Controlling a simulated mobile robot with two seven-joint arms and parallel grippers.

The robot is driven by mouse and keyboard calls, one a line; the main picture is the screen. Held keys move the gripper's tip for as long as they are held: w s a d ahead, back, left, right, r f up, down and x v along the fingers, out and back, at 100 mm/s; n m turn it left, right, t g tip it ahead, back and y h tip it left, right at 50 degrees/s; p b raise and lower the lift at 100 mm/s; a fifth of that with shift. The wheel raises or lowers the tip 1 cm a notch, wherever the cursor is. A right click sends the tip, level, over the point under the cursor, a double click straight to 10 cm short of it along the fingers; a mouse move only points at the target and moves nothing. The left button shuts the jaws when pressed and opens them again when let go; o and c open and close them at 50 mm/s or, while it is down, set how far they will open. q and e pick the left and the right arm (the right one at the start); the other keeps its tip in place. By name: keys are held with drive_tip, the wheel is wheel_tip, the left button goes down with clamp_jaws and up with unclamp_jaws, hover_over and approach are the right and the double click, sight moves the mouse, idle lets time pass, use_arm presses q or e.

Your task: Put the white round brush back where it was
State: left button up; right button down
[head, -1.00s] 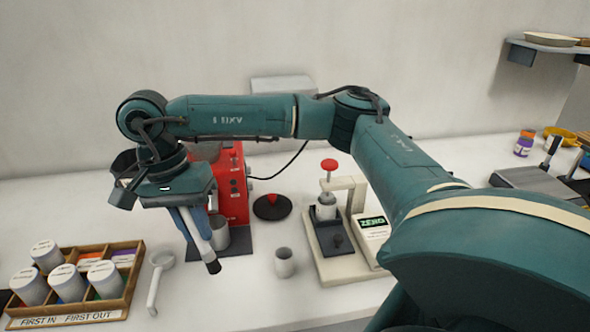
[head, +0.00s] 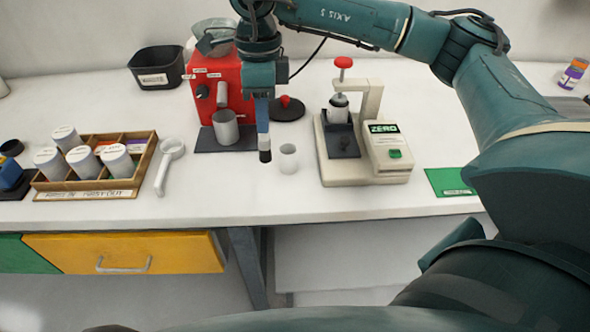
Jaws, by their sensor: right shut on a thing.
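My right gripper (head: 262,112) points down in front of the red machine, its arm coming in from the right. It is shut on a slim round thing with a pale band and a dark tip, which I take to be the white round brush (head: 264,142). The brush hangs upright, tip down, just left of a small grey cup (head: 288,158). The fingers hide most of its upper part. I cannot tell whether the tip touches the table. My left gripper is not in view.
A red machine (head: 206,98) with a metal cup (head: 226,127) stands behind. A press stand (head: 372,170) is to the right. A white long-handled scoop (head: 162,172) and a wooden divided tray (head: 145,150) with white-lidded jars are left. The table's front edge is clear.

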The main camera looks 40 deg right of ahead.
drive_tip(key=w+d+m+b, duration=0.35)
drive_tip(key=d+m, duration=0.35)
drive_tip(key=m, duration=1.4)
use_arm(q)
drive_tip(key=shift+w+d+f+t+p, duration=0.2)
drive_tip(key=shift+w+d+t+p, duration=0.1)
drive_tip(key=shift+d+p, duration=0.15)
use_arm(e)
wheel_tip(320, 180, down, 10)
drive_tip(key=shift+m+t+h, duration=0.3)
drive_tip(key=shift+s, duration=0.1)
drive_tip(key=shift+f, duration=0.2)
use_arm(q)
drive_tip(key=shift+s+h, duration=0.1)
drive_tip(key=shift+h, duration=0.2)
use_arm(e)
drive_tip(key=c, duration=1.3)
unclamp_jaws()
